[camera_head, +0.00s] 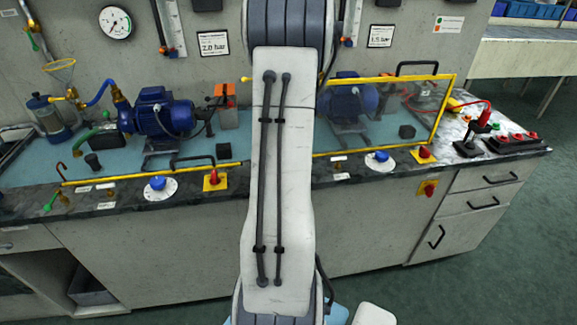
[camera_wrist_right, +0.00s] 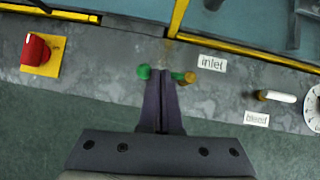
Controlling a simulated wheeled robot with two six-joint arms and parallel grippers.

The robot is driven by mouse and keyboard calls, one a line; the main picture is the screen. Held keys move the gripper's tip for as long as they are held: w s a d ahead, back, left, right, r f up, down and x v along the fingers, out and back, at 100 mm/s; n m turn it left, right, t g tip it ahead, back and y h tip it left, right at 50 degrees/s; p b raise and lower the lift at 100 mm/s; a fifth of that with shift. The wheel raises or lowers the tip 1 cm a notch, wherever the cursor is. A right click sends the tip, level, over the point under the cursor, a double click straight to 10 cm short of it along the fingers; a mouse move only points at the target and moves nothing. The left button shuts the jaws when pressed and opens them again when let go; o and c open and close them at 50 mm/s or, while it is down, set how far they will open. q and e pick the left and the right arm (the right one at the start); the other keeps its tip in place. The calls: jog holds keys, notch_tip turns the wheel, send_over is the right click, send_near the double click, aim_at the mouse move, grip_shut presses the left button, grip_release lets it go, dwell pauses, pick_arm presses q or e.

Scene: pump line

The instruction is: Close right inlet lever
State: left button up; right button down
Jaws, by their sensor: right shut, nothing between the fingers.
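The right inlet lever shows in the right wrist view as a green handle with a round green tip (camera_wrist_right: 143,72) and a brass pivot (camera_wrist_right: 190,78), beside the "inlet" label (camera_wrist_right: 212,64). The handle lies roughly along the bench edge, tip to the left. My right gripper (camera_wrist_right: 160,82) is shut and empty, its fingertips over the middle of the handle, hiding part of it. I cannot tell whether they touch it. In the head view one of my arm links hides this lever and the gripper. My left gripper is not in view.
A red knob on a yellow plate (camera_wrist_right: 38,52) is left of the gripper. A white bleed lever (camera_wrist_right: 276,97) with its label (camera_wrist_right: 257,118) is on the right. A yellow frame (camera_head: 440,110) stands along the right pump bay. A blue knob (camera_head: 380,156) is on the front ledge.

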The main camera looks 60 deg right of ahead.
jog(key=shift+s+d, duration=0.15)
jog(key=shift+s, duration=0.6)
jog(key=p+v, duration=0.7)
jog(key=v, duration=0.7)
jog(key=shift+w+p, duration=0.15)
jog(key=shift+p, duration=0.25)
